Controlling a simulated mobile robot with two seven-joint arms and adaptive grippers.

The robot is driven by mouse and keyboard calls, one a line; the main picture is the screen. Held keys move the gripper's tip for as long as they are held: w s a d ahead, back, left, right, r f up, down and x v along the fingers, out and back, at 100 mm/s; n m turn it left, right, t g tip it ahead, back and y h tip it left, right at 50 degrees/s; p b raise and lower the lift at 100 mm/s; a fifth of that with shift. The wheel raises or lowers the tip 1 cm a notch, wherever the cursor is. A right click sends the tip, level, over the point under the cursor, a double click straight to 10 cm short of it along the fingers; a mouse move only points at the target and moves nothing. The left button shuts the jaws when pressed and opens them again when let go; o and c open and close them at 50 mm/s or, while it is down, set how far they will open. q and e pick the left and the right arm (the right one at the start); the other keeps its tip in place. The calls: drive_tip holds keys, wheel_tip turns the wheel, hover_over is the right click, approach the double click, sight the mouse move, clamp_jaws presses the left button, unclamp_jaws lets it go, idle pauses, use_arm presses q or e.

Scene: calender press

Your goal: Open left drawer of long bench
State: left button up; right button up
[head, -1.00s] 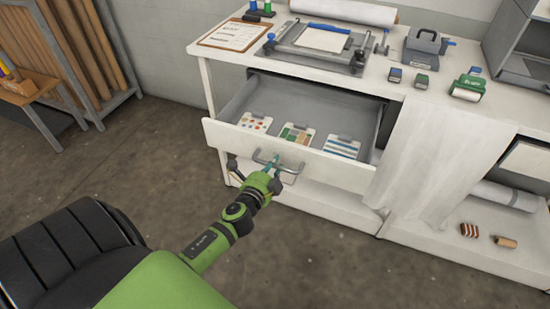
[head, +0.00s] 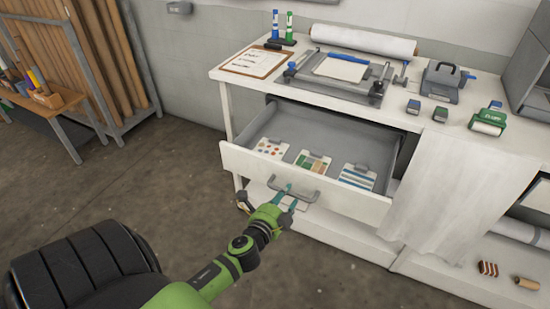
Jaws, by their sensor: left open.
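The long white bench (head: 415,113) stands against the wall. Its left drawer (head: 320,191) is pulled well out, showing a grey interior with three patterned cards (head: 313,163) lying in it. A grey bar handle (head: 297,195) is on the drawer front. My left gripper (head: 289,197) is open, with its teal fingertips at the handle; I cannot tell whether they touch it. My right gripper is not in view.
A white cloth (head: 447,190) hangs over the bench front right of the drawer. A press (head: 345,80), a clipboard (head: 258,62) and stampers (head: 489,118) stand on top. A small wooden table (head: 45,110) is at left.

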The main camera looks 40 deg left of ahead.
use_arm(q)
drive_tip(key=v, duration=0.9)
drive_tip(key=shift+s, duration=0.35)
drive_tip(key=shift+d, duration=0.1)
drive_tip(key=s+d+f+n+g+h, duration=0.1)
drive_tip(key=s+d+f+n+g, duration=0.15)
drive_tip(key=f, duration=0.65)
drive_tip(key=s+d+f+n+g, duration=0.1)
drive_tip(key=s+f+g, duration=0.15)
drive_tip(key=f, duration=0.55)
drive_tip(key=s+d+f+n+g+h, duration=0.1)
drive_tip(key=s+f+n+g, duration=0.15)
drive_tip(key=f, duration=0.65)
drive_tip(key=s+d+f+n+g, duration=0.2)
drive_tip(key=s+f, duration=0.5)
drive_tip(key=s, duration=0.4)
drive_tip(key=s+d+f+n+g+h, duration=0.1)
drive_tip(key=s+f+n+g, duration=0.3)
drive_tip(key=s+f, duration=0.4)
drive_tip(key=s+d, duration=0.1)
drive_tip(key=s, duration=0.3)
drive_tip(key=shift+s+d+f+n+g+h, duration=0.2)
drive_tip(key=shift+f+n+g+h, duration=0.1)
drive_tip(key=shift+n+g, duration=0.1)
